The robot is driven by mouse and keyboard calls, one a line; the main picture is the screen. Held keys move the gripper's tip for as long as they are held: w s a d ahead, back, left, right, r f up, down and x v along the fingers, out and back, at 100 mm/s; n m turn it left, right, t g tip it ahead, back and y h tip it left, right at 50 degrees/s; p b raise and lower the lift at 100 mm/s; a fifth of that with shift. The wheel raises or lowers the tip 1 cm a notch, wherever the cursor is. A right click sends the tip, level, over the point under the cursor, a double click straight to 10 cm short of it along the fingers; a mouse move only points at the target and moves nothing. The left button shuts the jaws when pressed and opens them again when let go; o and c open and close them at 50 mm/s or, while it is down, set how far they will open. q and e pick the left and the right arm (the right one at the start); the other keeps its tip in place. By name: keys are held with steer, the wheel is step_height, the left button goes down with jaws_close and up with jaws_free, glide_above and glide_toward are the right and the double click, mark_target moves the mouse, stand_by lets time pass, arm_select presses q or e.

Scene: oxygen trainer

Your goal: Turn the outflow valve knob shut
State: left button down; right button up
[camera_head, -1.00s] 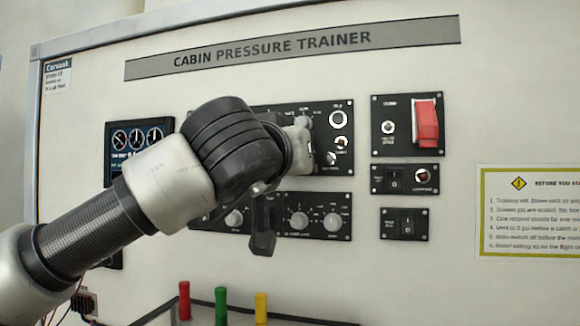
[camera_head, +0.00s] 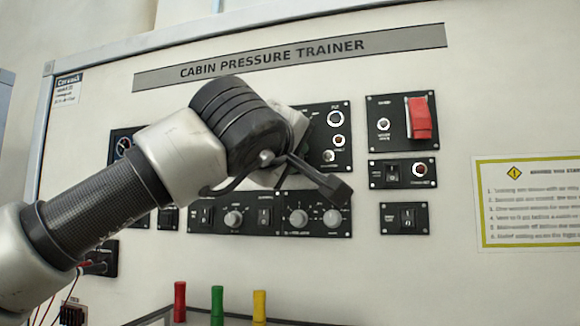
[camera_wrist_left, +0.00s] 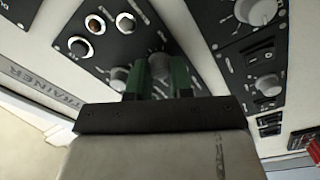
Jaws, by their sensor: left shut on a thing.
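In the left wrist view a grey round knob (camera_wrist_left: 160,66) stands between the two green fingers of my left gripper (camera_wrist_left: 158,82). The gripper is shut on this knob. The knob sits on a black panel with round fittings, and its label is too small to read. In the head view my left wrist covers the knob and the fingertips; only the right part of the upper black panel (camera_head: 344,164) shows past it. I cannot read whether the knob points to shut. My right gripper is in neither view.
A lower black panel with knobs (camera_head: 233,219) lies under my wrist. To the right are a red guarded switch (camera_head: 420,118) and small switch panels (camera_head: 404,219). Red, green (camera_head: 217,306) and yellow upright handles stand in front at the bottom.

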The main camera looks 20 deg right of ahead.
arm_select(q)
steer(key=n+b, duration=0.4)
steer(key=n, duration=0.9)
steer(key=n+y+b, duration=0.1)
steer(key=n+b, duration=0.3)
steer(key=n, duration=0.9)
steer(key=shift+d+f+n, duration=0.2)
steer(key=shift+n, duration=0.2)
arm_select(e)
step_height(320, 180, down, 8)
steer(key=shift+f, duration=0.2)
arm_select(q)
steer(key=c, duration=1.1)
jaws_free()
steer(key=shift+o, duration=0.5)
steer(key=shift+a+r, duration=0.1)
steer(key=shift+r, duration=0.05)
steer(key=shift+s, duration=0.1)
steer(key=b+v, duration=0.5)
steer(key=v, duration=0.6)
steer(key=shift+b, duration=0.3)
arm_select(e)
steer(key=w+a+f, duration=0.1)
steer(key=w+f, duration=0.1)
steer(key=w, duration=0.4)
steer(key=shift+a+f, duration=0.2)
